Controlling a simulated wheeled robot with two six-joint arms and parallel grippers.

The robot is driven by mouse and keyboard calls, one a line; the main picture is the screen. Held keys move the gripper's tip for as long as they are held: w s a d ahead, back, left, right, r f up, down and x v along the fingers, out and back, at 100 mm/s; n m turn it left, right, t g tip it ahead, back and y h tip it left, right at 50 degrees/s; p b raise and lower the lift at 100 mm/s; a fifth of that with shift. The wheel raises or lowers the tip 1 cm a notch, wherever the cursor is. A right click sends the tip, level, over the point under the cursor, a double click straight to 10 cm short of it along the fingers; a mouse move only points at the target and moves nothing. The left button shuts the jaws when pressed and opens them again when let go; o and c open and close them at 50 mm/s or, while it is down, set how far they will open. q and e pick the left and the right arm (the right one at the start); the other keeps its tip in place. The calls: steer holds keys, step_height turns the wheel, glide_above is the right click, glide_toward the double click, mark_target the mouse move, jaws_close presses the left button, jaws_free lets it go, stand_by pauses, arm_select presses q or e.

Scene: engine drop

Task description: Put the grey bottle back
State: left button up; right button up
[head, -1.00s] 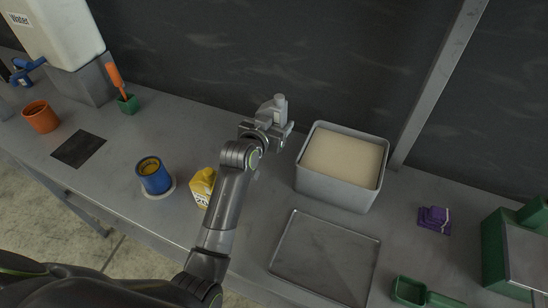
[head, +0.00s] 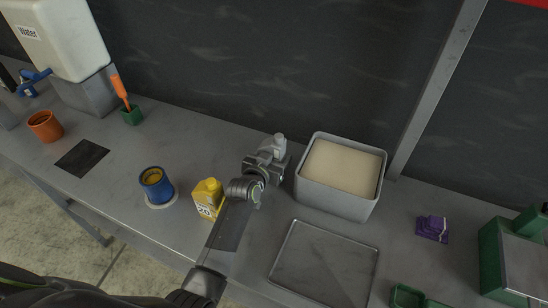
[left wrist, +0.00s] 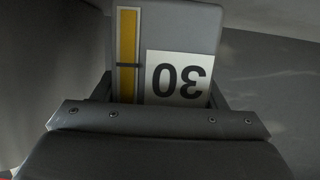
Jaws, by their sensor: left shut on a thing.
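The grey bottle (head: 279,146) is upright in my left gripper (head: 268,160), near the back of the grey bench and just left of the tub. My left gripper is shut on it. In the left wrist view the bottle (left wrist: 212,30) fills the space between the jaws (left wrist: 160,100); it has a yellow strip and a white label with "30", which appears upside down. Whether its base touches the bench is hidden by the gripper. A yellow bottle (head: 208,196) marked "20" stands on the bench left of my arm. My right gripper is not in view.
A grey tub of pale material (head: 340,193) stands close right of the gripper. A shallow metal tray (head: 325,262) lies in front of it. A blue can (head: 155,185), an orange pot (head: 45,126) and a water tank (head: 70,40) are to the left. A purple object (head: 432,228) lies right.

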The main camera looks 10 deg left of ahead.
arm_select(q)
steer(key=shift+w+f, duration=0.1)
steer(key=shift+f, duration=0.3)
steer(key=shift+f, duration=0.15)
steer(key=o, duration=1.2)
steer(key=shift+o, duration=0.2)
